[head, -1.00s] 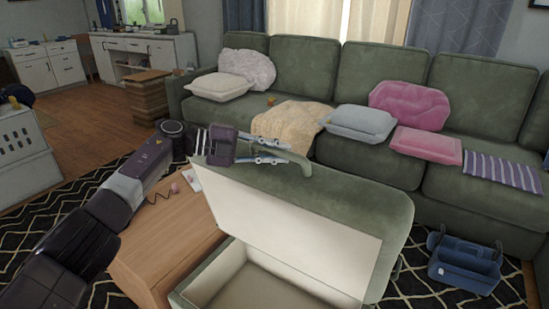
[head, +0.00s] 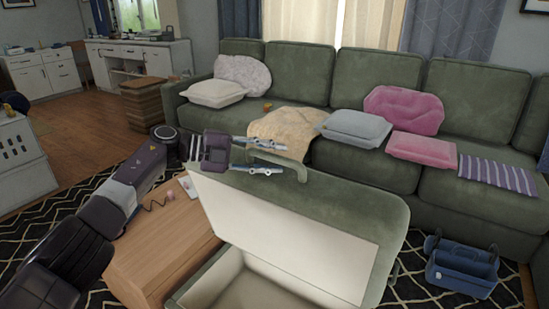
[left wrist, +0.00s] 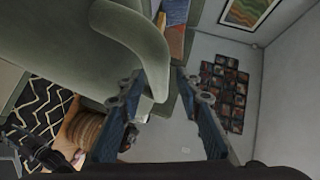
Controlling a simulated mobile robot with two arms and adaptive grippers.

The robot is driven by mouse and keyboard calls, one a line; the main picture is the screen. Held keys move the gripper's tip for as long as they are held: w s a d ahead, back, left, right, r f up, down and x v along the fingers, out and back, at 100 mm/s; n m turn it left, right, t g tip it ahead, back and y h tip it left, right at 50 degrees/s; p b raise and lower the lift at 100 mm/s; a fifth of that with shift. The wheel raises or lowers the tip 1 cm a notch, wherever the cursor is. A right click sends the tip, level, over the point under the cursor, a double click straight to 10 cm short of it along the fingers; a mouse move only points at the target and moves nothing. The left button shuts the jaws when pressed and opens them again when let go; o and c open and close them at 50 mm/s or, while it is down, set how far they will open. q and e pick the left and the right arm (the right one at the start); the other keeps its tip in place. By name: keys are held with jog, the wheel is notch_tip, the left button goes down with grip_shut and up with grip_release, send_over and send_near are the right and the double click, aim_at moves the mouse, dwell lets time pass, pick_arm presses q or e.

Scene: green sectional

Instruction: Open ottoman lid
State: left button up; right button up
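The ottoman (head: 210,279) stands open in the head view, its hollow inside showing. Its green lid (head: 355,207) is raised and tilted, with the cream underside facing the front. A curved green loop (head: 303,174) stands at the lid's upper edge. My left gripper (head: 274,159) is at that upper edge beside the loop, fingers spread apart. In the left wrist view the fingers (left wrist: 160,98) are also apart, with a rounded green part close to the left finger. Whether they touch it I cannot tell. My right gripper is not in view.
A wooden table (head: 150,255) stands against the ottoman's left. The green sectional (head: 300,85) with cushions and a beige throw (head: 284,127) is close behind the lid. A blue caddy (head: 462,268) sits on the rug at right.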

pick_arm(q)
jog(key=v, duration=1.1)
jog(key=shift+s+a, duration=0.15)
jog(key=shift+a, duration=0.1)
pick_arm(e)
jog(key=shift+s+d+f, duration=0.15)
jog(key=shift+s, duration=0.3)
pick_arm(q)
jog(key=shift+r, duration=0.15)
